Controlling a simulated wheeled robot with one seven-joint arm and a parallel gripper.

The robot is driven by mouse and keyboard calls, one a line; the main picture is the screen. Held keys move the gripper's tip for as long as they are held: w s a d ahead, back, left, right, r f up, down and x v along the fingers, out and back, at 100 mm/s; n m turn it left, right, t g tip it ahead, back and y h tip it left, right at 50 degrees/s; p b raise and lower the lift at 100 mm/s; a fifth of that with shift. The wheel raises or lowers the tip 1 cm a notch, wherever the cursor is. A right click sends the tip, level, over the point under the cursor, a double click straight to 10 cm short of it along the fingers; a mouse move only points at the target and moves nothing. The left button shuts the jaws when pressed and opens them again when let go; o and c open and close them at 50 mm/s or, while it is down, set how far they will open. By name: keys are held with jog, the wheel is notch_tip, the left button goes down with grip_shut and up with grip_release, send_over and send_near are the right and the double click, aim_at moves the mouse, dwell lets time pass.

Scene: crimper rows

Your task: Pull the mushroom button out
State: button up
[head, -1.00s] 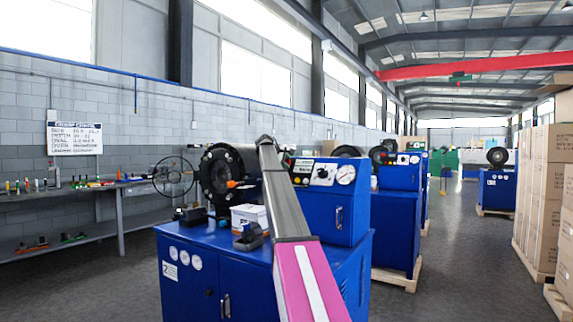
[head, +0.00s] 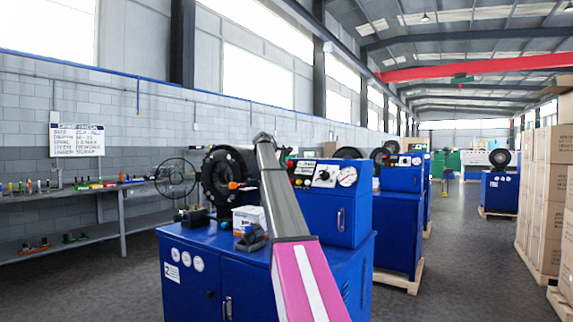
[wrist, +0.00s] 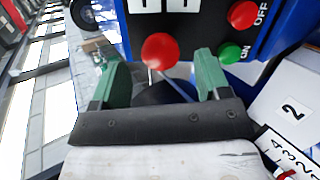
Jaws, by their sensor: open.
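The red mushroom button (wrist: 160,50) stands out from the dark control panel (wrist: 200,30) in the wrist view. It lies between and slightly beyond the green fingertips of my gripper (wrist: 158,66). My gripper is open, with a gap on both sides of the button, and I see no contact. A smaller red OFF button (wrist: 242,14) and a green ON button (wrist: 229,52) sit to the right on the panel. In the head view my arm reaches to the blue crimper (head: 330,212) and hides part of its panel; the gripper cannot be made out there.
A black crimping head (head: 222,176) and a white box (head: 248,218) stand on the blue cabinet (head: 200,245) beside my arm. A workbench (head: 120,187) runs along the left wall. Stacked cartons (head: 548,190) line the right, with open floor (head: 460,265) between.

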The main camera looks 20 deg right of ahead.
jog(key=v, duration=0.8)
jog(key=shift+s+a, duration=0.1)
jog(key=shift+s, duration=0.05)
